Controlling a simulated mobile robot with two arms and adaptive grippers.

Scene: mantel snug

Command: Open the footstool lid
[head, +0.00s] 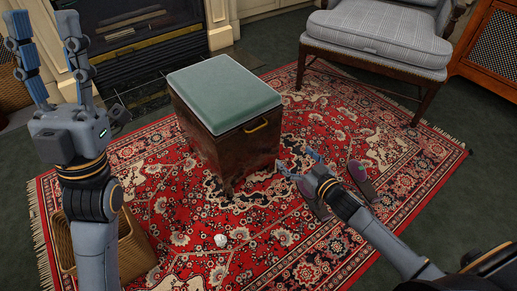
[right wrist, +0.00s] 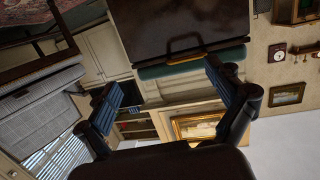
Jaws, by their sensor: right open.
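The footstool (head: 222,115) is a dark wooden box with a padded green lid (head: 223,88), standing on the red rug. The lid lies flat and shut on the box. A brass handle (head: 257,125) is on the side facing right; it also shows in the right wrist view (right wrist: 185,60), ahead of the fingers. My right gripper (head: 300,166) is open and empty, low to the right of the footstool and apart from the handle. My left gripper (head: 52,62) is raised at the left, its fingers apart and empty, away from the footstool.
A patterned red rug (head: 180,235) covers the floor. A wicker basket (head: 135,245) stands at the lower left. Slippers (head: 362,180) and a crumpled white thing (head: 221,240) lie on the rug. A checked armchair (head: 375,40) stands behind right, a fireplace (head: 130,35) behind left.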

